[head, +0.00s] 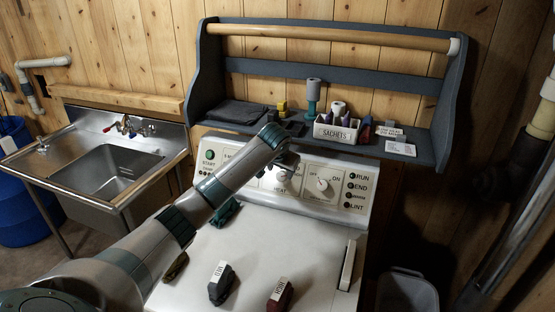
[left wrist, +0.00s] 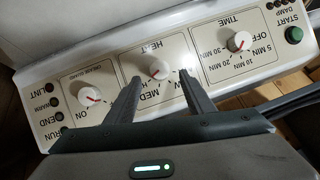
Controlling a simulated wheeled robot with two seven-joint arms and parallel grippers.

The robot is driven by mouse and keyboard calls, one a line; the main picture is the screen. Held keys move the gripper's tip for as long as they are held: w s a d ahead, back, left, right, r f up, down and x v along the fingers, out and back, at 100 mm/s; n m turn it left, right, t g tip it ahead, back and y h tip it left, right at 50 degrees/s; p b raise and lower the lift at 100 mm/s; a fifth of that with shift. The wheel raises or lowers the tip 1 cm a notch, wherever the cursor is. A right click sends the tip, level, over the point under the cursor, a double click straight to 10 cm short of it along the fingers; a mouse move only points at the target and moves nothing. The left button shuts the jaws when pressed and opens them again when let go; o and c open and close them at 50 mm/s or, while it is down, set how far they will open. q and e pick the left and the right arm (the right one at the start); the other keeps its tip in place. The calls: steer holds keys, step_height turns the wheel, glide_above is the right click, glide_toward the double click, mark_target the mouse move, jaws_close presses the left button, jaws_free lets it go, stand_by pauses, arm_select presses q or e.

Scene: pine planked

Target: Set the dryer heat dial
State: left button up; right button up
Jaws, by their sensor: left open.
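The dryer's heat dial (left wrist: 159,69) is a round white knob with a red mark, in the middle of the control panel (left wrist: 90,72). The wrist view shows the panel upside down, with MED readable below the dial and the other heat labels partly hidden by the fingers. I cannot tell exactly which setting the mark points at. My left gripper (left wrist: 158,77) is open, its two dark fingers on either side of the dial; contact is not clear. In the head view the left gripper (head: 287,160) hangs over the panel and partly covers the heat dial (head: 283,182). My right gripper is not in view.
The time dial (left wrist: 239,41) and an ON dial (left wrist: 89,96) flank the heat dial. A shelf (head: 425,152) above holds a sachets box (head: 336,132) and small items. Dark labelled blocks (head: 221,284) lie on the dryer top (head: 290,245). A sink (head: 115,168) stands left.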

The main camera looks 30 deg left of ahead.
arm_select(q)
steer(key=b+v, duration=0.4)
steer(key=v, duration=0.9)
steer(key=shift+s, duration=0.15)
steer(key=shift+d, duration=0.1)
